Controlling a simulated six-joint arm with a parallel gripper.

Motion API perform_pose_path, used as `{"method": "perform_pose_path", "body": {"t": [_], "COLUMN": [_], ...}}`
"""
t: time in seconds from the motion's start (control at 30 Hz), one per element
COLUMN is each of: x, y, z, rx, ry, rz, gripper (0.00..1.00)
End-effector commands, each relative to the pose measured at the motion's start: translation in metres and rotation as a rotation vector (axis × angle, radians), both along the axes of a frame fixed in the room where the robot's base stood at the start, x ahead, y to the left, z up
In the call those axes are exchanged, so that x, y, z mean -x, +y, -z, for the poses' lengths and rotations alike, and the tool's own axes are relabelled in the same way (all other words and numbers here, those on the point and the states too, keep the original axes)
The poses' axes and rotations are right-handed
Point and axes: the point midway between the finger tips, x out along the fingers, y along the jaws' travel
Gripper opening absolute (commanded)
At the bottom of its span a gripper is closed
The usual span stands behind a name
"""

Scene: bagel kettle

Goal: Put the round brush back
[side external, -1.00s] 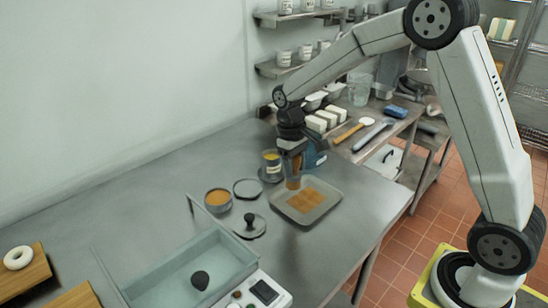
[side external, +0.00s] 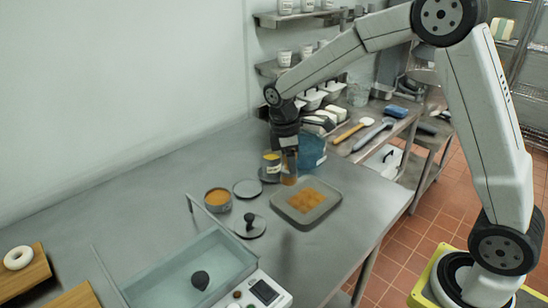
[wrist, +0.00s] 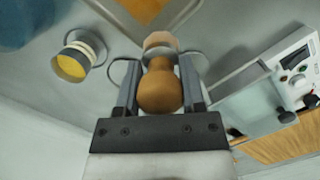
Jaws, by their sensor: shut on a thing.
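My gripper (side external: 288,150) is shut on the round brush, which hangs upright over the back left edge of the tray area. In the wrist view the brush's brown wooden handle (wrist: 160,88) sits between both fingers, with a pale band at its far end. Its lower end (side external: 289,178) shows below my gripper in the side view and looks clear of the counter. A small cup with yellow contents (side external: 271,163) stands just left of the brush on a dark round base. The wrist view also shows this cup (wrist: 74,64).
A grey tray (side external: 328,216) with orange-brown squares is close by on the right. A bowl of orange contents (side external: 217,199), a flat grey disc (side external: 247,188) and a knobbed lid (side external: 250,226) are to the left. A blue container (side external: 313,152) stands behind.

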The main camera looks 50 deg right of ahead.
Motion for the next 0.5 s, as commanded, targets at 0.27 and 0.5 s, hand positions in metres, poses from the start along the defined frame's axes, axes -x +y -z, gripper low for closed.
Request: {"method": "perform_pose_path", "body": {"t": [0.27, 0.5], "x": [-0.002, -0.004], "y": [0.005, 0.008], "z": [-0.008, -0.015], "rx": [0.000, 0.001], "ry": [0.000, -0.001], "rz": [-0.341, -0.624], "gripper": [0.00, 0.00]}}
